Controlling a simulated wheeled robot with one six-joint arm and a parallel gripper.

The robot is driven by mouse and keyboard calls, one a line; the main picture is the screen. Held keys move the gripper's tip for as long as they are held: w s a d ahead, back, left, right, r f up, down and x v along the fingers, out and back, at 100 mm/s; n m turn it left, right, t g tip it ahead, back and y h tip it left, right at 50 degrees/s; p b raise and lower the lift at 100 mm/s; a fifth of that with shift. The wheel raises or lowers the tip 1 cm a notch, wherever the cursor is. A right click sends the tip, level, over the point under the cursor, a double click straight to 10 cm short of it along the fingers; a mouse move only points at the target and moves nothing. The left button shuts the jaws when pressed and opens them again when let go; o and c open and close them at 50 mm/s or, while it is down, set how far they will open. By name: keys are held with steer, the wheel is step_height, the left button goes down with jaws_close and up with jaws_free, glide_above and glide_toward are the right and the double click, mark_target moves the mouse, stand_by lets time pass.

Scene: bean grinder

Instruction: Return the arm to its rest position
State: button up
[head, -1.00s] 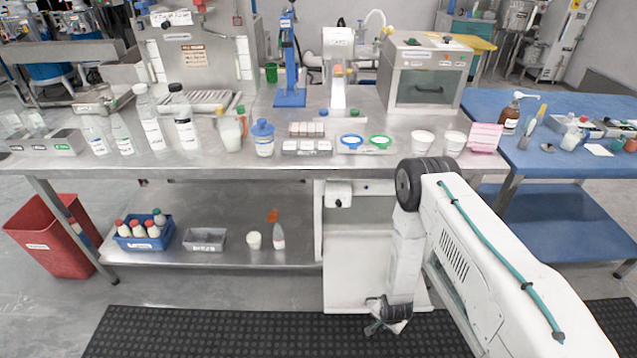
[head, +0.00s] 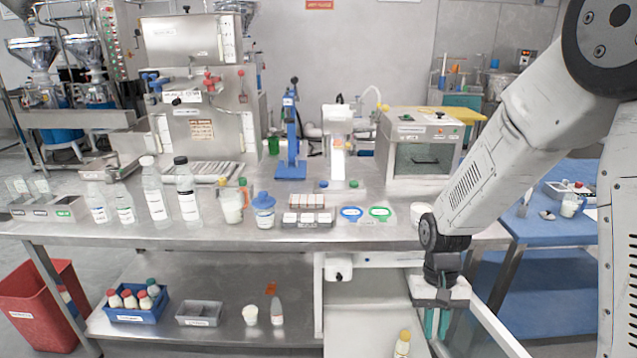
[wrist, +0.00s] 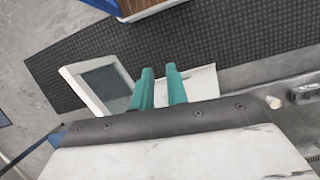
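My arm comes down from the upper right in the head view. My gripper (head: 437,326) points downward in front of the counter, at the right of the white under-counter cabinet. Its two teal fingers also show in the wrist view (wrist: 160,71), with a narrow gap between them. The gripper is open and I see nothing held. Below the fingers in the wrist view is a white-framed panel with grey glass (wrist: 103,84), apart from them as far as I can tell.
The steel counter (head: 300,233) stands close behind the gripper, with bottles and a cup near its front edge. A yellow-capped bottle (head: 402,345) is low, left of the gripper. A slanted white frame (head: 490,335) lies right of it. The dark floor mat (wrist: 215,45) shows below.

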steer(key=s+d+r+t, duration=0.1)
steer(key=s+r+t, duration=0.1)
steer(key=s+r, duration=0.7)
steer(key=s+d+r+n+t, duration=0.1)
steer(key=s+r+t, duration=0.2)
steer(key=s+r, duration=0.6)
step_height(320, 180, up, 6)
steer(key=shift+s+d+r, duration=0.1)
steer(key=shift+s+d, duration=0.1)
steer(key=shift+s, duration=0.2)
